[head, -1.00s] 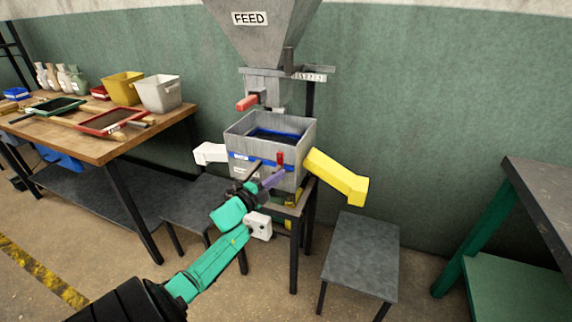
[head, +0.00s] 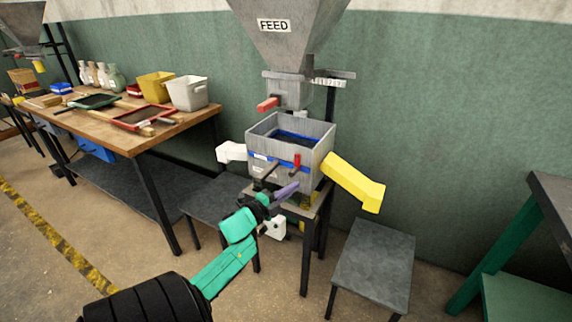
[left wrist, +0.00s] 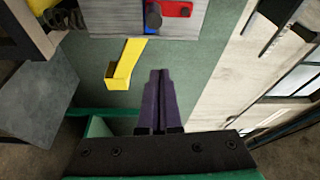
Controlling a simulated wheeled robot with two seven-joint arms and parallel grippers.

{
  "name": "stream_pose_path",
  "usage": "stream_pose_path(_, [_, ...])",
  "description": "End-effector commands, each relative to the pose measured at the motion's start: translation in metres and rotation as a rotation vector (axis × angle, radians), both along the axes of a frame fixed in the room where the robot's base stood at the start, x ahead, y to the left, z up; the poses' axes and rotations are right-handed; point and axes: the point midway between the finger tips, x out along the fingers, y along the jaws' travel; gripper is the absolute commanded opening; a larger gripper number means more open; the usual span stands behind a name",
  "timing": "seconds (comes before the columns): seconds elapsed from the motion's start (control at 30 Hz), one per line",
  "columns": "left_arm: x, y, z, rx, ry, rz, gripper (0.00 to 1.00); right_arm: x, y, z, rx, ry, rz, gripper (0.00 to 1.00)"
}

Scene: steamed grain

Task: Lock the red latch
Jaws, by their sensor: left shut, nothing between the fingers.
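The red latch (head: 297,162) stands on the front of the grey box (head: 318,137), near its right front corner, over a blue band. My left gripper (head: 288,189), with purple fingers, is just below the latch in front of the box and appears apart from it. In the left wrist view, the shut, empty fingers (left wrist: 160,78) point at the box front. The red latch (left wrist: 172,9) is at the top edge there, partly cut off, beside a dark rounded part. My right gripper is out of view.
A yellow chute (head: 355,184) sticks out right of the box and a white one (head: 231,151) left. The FEED hopper (head: 285,45) with a red handle (head: 268,104) hangs above. A wooden table (head: 130,138) with trays and bins stands left; a low grey stand (head: 374,262) is at right.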

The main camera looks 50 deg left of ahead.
Motion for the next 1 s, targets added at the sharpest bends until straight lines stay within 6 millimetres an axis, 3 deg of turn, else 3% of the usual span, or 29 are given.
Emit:
stream_pose_path(0.1, [-0.024, 0.0, -0.003, -0.002, 0.002, 0.001, 0.0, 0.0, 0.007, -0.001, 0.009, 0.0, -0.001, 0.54])
stream_pose_path(0.23, [-0.037, 0.0, -0.002, -0.001, 0.0, 0.0, 0.0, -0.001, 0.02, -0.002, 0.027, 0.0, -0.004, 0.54])
stream_pose_path(0.87, [-0.04, 0.0, -0.004, -0.005, 0.003, 0.001, 0.0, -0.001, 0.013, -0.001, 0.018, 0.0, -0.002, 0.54])
stream_pose_path(0.93, [-0.041, 0.002, -0.017, -0.041, 0.032, 0.019, 0.0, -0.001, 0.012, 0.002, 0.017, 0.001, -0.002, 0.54])
stream_pose_path(1.0, [-0.046, 0.005, -0.05, -0.127, 0.102, 0.061, 0.0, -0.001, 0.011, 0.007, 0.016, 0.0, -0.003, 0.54])
